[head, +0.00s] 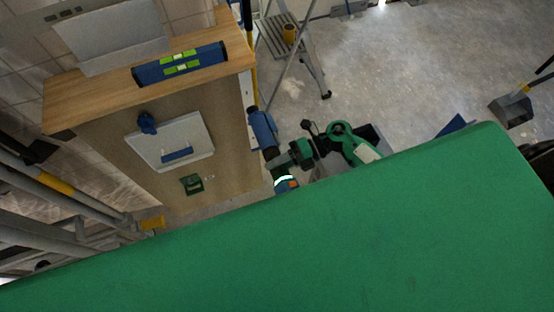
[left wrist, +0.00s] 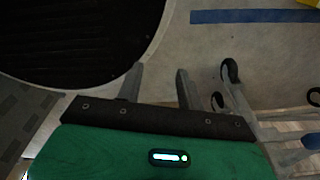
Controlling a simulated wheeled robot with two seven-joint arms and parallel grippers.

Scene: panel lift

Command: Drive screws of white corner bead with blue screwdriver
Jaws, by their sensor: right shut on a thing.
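The blue screwdriver (head: 262,130) shows in the head view beside the right edge of the wooden unit. My right gripper (head: 274,154) is shut on it; its fingertips are small and partly hidden. A white strip that looks like the corner bead (head: 246,91) runs along that edge, close to the screwdriver. Its screws are too small to make out, and I cannot tell whether the screwdriver touches it. My left gripper (left wrist: 159,85) shows in the left wrist view with its two fingers apart and nothing between them.
A blue level (head: 181,64) lies on the wooden top. A white plate (head: 170,141) is on the unit's face. A stepladder (head: 281,38) and a dustpan (head: 512,108) stand on the floor. My own green body part covers the lower head view. Blue tape (left wrist: 250,16) marks the floor.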

